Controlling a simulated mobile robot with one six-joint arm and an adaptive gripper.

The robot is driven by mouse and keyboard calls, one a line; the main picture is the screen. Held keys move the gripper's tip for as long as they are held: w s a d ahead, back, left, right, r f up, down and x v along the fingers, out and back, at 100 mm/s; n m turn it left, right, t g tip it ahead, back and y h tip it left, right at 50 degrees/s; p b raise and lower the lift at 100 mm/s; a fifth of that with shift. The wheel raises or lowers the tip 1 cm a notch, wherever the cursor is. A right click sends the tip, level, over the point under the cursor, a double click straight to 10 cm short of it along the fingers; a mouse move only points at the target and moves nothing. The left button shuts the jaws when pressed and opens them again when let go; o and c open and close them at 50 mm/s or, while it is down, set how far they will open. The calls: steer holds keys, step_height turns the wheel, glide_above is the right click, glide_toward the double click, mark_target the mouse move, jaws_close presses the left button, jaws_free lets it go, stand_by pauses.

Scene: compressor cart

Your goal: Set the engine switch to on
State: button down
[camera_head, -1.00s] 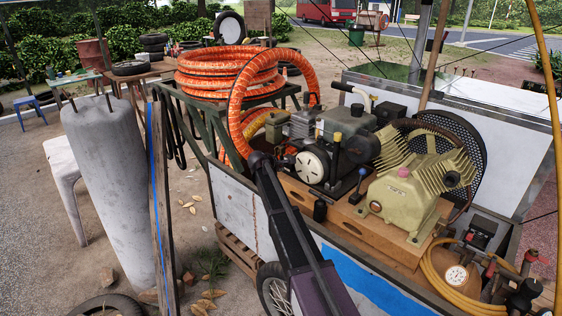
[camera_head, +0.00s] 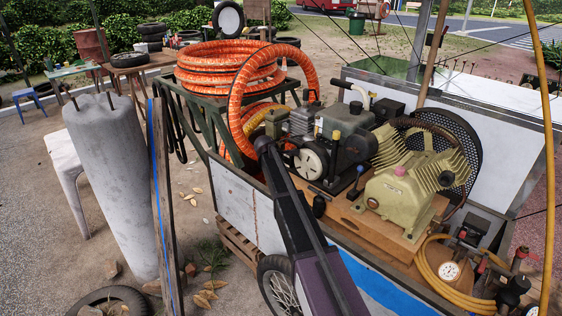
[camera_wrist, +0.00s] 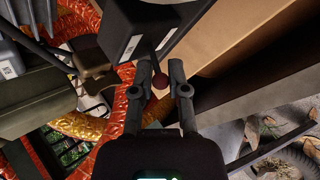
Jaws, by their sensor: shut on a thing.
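In the wrist view my gripper (camera_wrist: 160,72) has its two dark fingers on either side of a small dark red knob (camera_wrist: 160,81), and it is shut on this knob. The knob sits beside a black box with a white label (camera_wrist: 122,20); it looks like the engine switch, but no on or off marking is readable. In the head view the engine (camera_head: 340,140) with its pale round starter cover (camera_head: 311,162) stands on the cart. My arm reaches up to the engine's left side there, and hides the gripper and the switch.
The cream compressor (camera_head: 405,190) stands on the wooden cart deck to the right of the engine. A coiled orange hose (camera_head: 215,68) lies on a rack behind, with a loop hanging close to my arm. A grey concrete pillar (camera_head: 110,185) leans at the left.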

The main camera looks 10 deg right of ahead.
steer(key=c, duration=0.9)
jaws_free()
steer(key=shift+f+b, duration=0.15)
steer(key=shift+b, duration=0.15)
